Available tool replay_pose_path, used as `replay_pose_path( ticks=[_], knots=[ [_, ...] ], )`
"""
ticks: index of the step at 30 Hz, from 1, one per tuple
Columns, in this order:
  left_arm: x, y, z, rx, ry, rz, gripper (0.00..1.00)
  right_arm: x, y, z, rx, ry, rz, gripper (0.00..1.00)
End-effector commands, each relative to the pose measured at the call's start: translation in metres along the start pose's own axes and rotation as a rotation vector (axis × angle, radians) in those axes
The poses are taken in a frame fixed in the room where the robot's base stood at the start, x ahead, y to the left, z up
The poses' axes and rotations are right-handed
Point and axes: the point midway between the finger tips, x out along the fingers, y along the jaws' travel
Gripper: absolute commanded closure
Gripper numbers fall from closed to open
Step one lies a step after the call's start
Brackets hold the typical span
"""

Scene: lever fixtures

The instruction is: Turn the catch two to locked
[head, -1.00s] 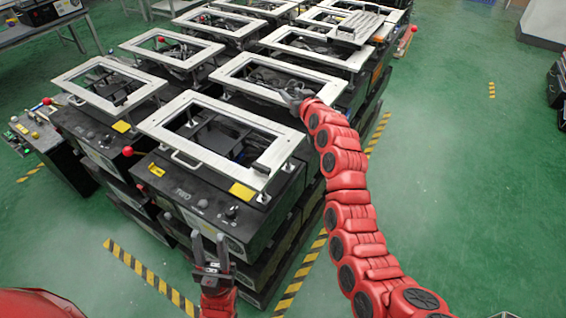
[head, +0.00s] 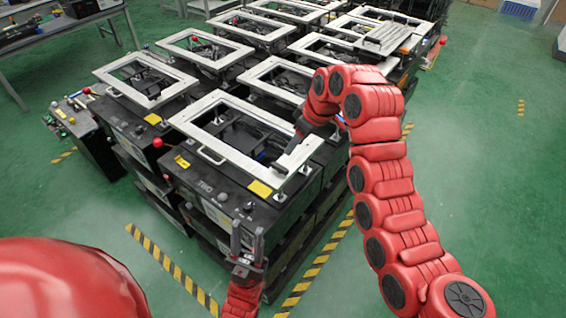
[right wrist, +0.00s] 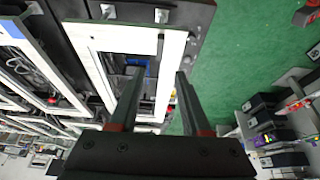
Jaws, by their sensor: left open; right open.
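The black unit marked TWO (head: 205,187) is the nearest one, with a white rectangular frame (head: 205,156) on top. A red-ball lever (head: 158,142) sticks out at its left side, beside a yellow label (head: 183,162). I cannot tell which lever position means locked. My left gripper (head: 247,236) is open and empty in front of the unit's right front, away from the red ball. My right gripper (head: 285,163) is over the frame's right side. In the right wrist view its fingers (right wrist: 158,75) are spread, with nothing held between them; a white frame lies beyond.
Several similar black units with white frames (head: 145,80) stand close behind. A small unit with coloured knobs (head: 68,117) stands at the left. Yellow-black floor stripes (head: 170,272) edge the front. Green floor (head: 480,190) is clear at the right.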

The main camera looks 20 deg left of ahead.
Motion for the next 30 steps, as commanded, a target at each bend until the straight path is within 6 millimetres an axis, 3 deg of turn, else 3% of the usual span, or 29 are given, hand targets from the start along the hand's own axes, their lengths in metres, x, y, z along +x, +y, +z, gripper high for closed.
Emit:
replay_pose_path(
  ticks=[13,19,30],
  knots=[
    [0.035,-0.002,-0.006,0.000,0.000,0.000,0.59,0.096,-0.002,0.001,0.000,-0.007,-0.004,0.53],
    [0.037,-0.002,-0.006,0.000,0.000,0.000,0.59,0.115,-0.001,0.001,-0.002,-0.006,-0.001,0.53],
    [0.039,-0.002,-0.007,0.000,0.000,0.000,0.59,0.123,0.000,0.000,0.000,0.000,0.002,0.53]
  ],
)
